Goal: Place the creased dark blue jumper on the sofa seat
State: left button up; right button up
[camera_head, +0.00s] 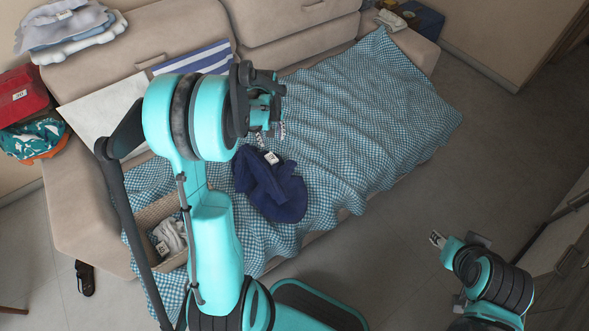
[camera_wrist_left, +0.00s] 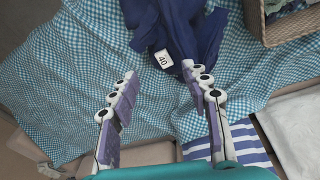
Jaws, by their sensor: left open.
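The creased dark blue jumper (camera_head: 280,196) lies crumpled on the blue checked cover (camera_head: 380,120) over the sofa seat. A white tag marked 40 shows on it in the left wrist view, where the jumper (camera_wrist_left: 190,35) lies beyond the fingertips. My left gripper (camera_head: 268,128) is above the seat, just behind the jumper in the head view. Its fingers (camera_wrist_left: 160,78) are spread apart with nothing between them. My right gripper (camera_head: 437,240) is over the floor at the lower right, away from the sofa; its finger opening is not clear.
A wicker basket (camera_head: 148,216) with clothing stands on the seat left of the jumper, partly behind my left arm. A white cloth (camera_head: 108,104) and a blue-striped cloth (camera_head: 200,60) lie near the backrest. Folded clothes (camera_head: 70,32) lie at the far left. The seat's right side is clear.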

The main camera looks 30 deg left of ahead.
pick_arm(q)
jog(key=s+d+r+m+t, duration=0.3)
jog(key=s+d+r+m, duration=0.3)
jog(key=d+r, duration=0.55)
jog(key=s+d+r+m+t, duration=0.1)
jog(key=s+d+m+t, duration=0.2)
jog(key=s+d, duration=0.5)
jog(key=shift+s+d+r+m+h, duration=0.25)
jog(key=shift+s+r+m, duration=0.2)
jog(key=shift+s, duration=0.9)
